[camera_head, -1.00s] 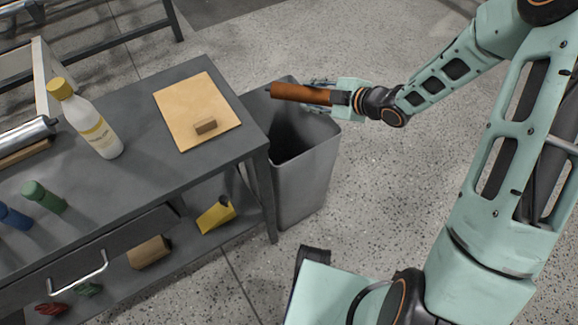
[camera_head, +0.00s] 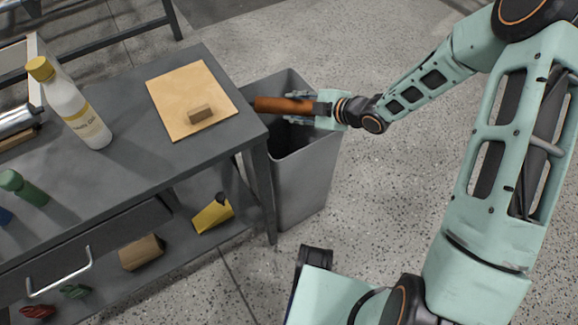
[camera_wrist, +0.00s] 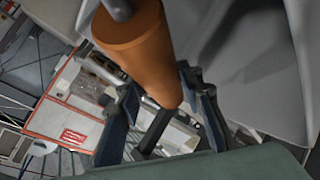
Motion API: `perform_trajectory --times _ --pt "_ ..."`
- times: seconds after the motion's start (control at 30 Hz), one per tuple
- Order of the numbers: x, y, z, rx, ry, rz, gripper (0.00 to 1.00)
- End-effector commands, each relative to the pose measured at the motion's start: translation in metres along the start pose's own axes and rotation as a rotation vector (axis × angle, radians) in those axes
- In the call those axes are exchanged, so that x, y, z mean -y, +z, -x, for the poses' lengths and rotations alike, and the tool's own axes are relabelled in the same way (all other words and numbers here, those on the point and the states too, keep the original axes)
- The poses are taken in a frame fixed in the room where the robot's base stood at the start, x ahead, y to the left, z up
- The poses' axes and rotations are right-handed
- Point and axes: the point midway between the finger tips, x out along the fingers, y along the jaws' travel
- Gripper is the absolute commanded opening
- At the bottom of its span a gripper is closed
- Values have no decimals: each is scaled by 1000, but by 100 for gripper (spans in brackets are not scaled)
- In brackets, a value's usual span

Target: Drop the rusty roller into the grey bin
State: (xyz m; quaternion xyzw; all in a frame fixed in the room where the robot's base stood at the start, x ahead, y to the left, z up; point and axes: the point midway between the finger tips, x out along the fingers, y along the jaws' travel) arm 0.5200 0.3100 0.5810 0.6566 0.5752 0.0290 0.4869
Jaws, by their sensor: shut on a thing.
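The rusty roller (camera_head: 283,104) is an orange-brown cylinder with a dark handle. My gripper (camera_head: 318,108) is shut on it and holds it roughly level above the mouth of the grey bin (camera_head: 304,184). In the wrist view the roller (camera_wrist: 135,45) fills the upper middle, between the dark fingers of my gripper (camera_wrist: 160,115). The grey bin stands on the floor at the right end of the workbench. Its inside is dark, and its far rim is partly hidden behind the roller and gripper. The bin wall seems to show at the right of the wrist view (camera_wrist: 260,75).
The grey workbench (camera_head: 120,165) holds a tan board (camera_head: 185,85) with a small brown block (camera_head: 200,114), a white bottle (camera_head: 75,110) and a green bottle (camera_head: 24,188). Its lower shelf holds a yellow item (camera_head: 212,214) and a brown block (camera_head: 141,253). The floor right of the bin is clear.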

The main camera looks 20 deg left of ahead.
Motion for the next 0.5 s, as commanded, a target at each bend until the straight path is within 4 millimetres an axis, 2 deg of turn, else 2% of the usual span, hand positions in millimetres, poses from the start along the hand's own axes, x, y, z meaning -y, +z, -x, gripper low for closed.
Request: perform_trajectory --times 0.2,0.23,0.4,0.5 --pt "-2 -1 0 -2 3 1 0" --pt "-2 -1 0 -2 3 1 36" --pt "-2 -1 0 -1 3 1 54" --pt "-1 0 0 -1 2 1 54"
